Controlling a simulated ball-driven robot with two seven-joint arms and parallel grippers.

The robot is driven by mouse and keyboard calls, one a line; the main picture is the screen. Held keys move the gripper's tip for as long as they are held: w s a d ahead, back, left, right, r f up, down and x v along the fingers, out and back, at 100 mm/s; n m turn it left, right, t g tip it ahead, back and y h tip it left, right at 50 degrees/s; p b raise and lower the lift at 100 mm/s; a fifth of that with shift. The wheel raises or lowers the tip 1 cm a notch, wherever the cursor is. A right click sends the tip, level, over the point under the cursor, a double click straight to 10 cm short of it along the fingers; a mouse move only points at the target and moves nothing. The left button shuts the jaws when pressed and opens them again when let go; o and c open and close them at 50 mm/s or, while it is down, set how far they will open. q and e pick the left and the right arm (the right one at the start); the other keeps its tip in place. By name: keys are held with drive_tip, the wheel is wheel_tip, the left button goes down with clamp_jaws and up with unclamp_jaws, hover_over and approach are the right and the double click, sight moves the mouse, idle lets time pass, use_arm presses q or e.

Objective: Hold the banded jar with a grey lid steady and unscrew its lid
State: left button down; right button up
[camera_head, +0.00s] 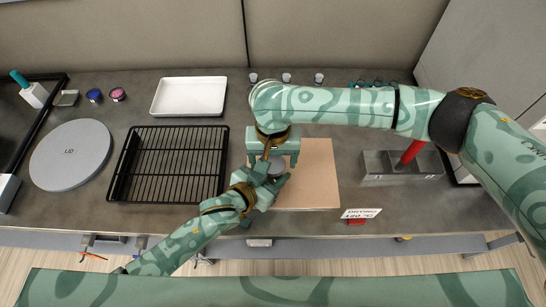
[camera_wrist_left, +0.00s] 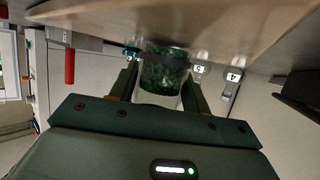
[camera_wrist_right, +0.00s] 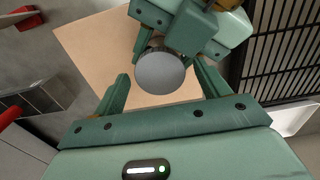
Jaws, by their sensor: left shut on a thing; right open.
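The banded jar (camera_wrist_left: 163,78) shows in the left wrist view, clear with dark green contents and a dark band. My left gripper (camera_wrist_left: 160,92) is shut on its sides. The jar's grey lid (camera_wrist_right: 160,72) is a round disc in the right wrist view. It also shows in the head view (camera_head: 277,166), over the wooden board (camera_head: 318,182). My right gripper (camera_wrist_right: 163,90) is open, with one finger on each side of the lid and visible gaps. In the head view my right gripper (camera_head: 273,162) comes from above and partly hides the jar.
A black wire rack (camera_head: 170,165) lies left of the board, with a white tray (camera_head: 189,97) behind it. A round disc marked LID (camera_head: 70,155) lies far left. A metal divided bin (camera_head: 400,166) and a drying sign (camera_head: 360,213) stand right. Small cups (camera_head: 286,77) line the back.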

drive_tip(key=shift+r, duration=2.25)
use_arm(q)
drive_tip(key=c, duration=0.6)
unclamp_jaws()
